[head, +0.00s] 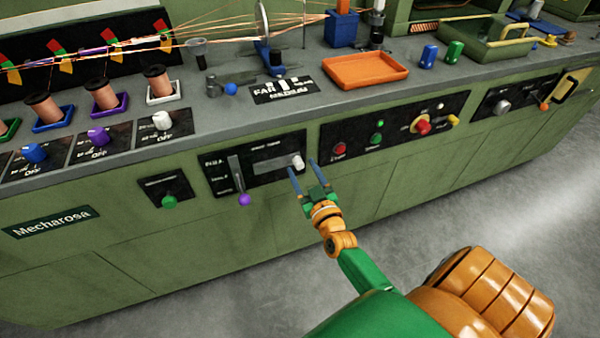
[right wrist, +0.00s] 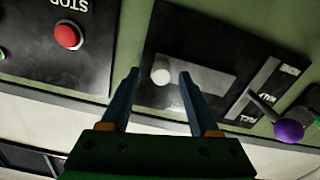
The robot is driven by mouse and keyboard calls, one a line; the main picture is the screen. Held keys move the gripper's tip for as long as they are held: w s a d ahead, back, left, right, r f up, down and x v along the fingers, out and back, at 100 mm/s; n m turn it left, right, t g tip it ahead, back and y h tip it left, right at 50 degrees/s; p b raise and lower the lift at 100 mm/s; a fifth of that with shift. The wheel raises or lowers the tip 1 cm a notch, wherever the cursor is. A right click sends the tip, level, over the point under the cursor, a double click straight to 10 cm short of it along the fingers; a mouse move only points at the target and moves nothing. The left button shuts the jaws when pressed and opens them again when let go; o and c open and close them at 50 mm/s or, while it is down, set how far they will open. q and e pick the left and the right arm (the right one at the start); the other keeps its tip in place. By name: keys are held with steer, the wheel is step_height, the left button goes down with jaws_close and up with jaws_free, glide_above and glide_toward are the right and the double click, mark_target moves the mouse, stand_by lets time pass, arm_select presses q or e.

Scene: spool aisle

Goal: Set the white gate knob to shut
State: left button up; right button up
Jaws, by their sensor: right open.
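A white knob (head: 298,162) sits at the right end of a pale slot on a black panel (head: 262,182) on the front of the green machine. My right gripper (head: 302,166) is open in front of it. In the right wrist view the white knob (right wrist: 160,74) shows between the open fingertips (right wrist: 159,80), with a gap on both sides. I cannot tell how deep the fingers reach around it. Another white knob (head: 161,119) stands on the sloped panel at left, by a label reading OFF. I cannot read a label saying shut. My left gripper is not in view.
A purple-tipped lever (head: 243,199) is on the same panel, left of the knob; it also shows in the right wrist view (right wrist: 287,130). A red button (head: 340,149) lies to the right. An orange tray (head: 365,71) rests on the worktop. The floor in front is clear.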

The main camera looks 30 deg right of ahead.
steer(key=shift+w, duration=0.25)
jaws_close()
steer(key=shift+a, duration=0.1)
stand_by(1.2)
